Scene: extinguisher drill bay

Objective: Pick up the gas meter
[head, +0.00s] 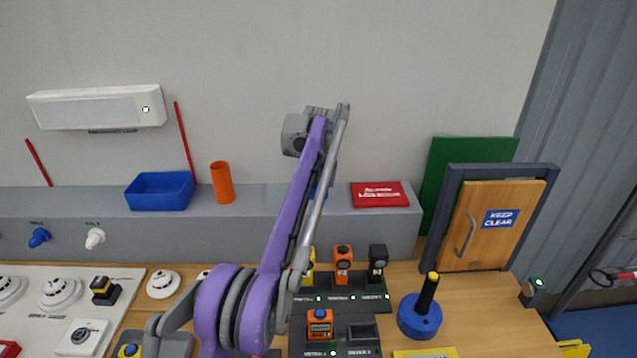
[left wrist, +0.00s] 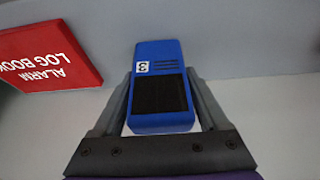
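A blue boxy handheld device (left wrist: 160,60), with a numbered white label, slots and a dark panel, stands between the fingers of my left gripper (left wrist: 160,95) in the left wrist view. It looks like the gas meter, but no name is readable on it. The fingers lie close along both sides; whether they press on it is unclear. In the head view my purple forearm hides the gripper, and only a sliver of blue (head: 314,189) shows at ledge height. A smaller orange device with a screen (head: 320,323) sits in a dark two-bay dock (head: 350,347). My right gripper is not seen.
The red alarm log book (head: 379,194) lies on the grey ledge right of the gripper. A blue tray (head: 160,191) and orange cup (head: 222,182) stand left. Lamps occupy the rear charger (head: 340,299). A blue-based stick (head: 420,316) stands on the bench.

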